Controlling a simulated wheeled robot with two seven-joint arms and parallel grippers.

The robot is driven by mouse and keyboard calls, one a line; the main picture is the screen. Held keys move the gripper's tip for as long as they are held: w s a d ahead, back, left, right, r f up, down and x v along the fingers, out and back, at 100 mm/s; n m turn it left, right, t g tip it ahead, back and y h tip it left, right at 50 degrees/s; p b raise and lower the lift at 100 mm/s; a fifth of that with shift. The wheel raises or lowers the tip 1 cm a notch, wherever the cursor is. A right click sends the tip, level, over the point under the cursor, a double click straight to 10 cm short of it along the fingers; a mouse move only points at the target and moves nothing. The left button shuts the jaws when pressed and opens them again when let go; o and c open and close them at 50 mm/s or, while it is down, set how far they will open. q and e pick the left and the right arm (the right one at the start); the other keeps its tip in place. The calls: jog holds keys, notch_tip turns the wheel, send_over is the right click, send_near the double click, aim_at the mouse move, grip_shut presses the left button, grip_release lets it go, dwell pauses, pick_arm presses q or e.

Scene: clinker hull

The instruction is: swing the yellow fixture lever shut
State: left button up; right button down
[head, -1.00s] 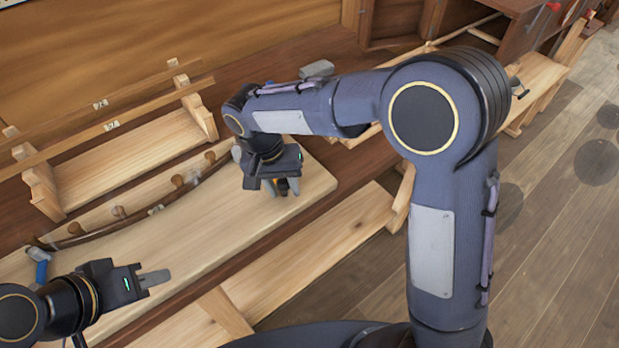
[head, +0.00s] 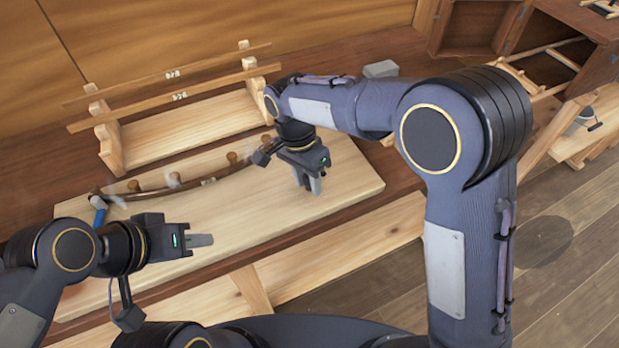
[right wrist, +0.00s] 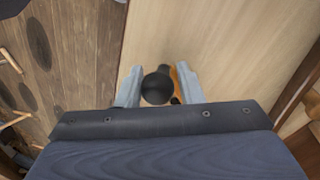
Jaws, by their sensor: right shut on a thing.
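My right gripper (head: 309,186) points down over the right part of the pale board in the head view. In the right wrist view its two grey fingers (right wrist: 158,92) stand either side of a black ball knob (right wrist: 157,88), and it is shut on it. An orange-yellow piece of the fixture lever (right wrist: 184,80) shows just behind the knob. The rest of the lever is hidden there, and I cannot make it out in the head view. My left gripper (head: 205,240) is over the front left of the board, seen edge-on, so its opening cannot be told.
The pale board (head: 345,185) lies on a dark wooden bench. A curved brown strip (head: 150,193) with several wooden pegs runs along its back, with a blue tool (head: 98,210) at its left end. A wooden rack (head: 190,130) stands behind. The board's front middle is clear.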

jog(key=shift+w+r, duration=0.1)
jog(key=shift+r, duration=0.05)
jog(key=c, duration=1.1)
grip_release()
jog(key=r, duration=0.5)
jog(key=w+a+r, duration=0.1)
jog(key=r, duration=0.1)
jog(key=shift+r, duration=0.25)
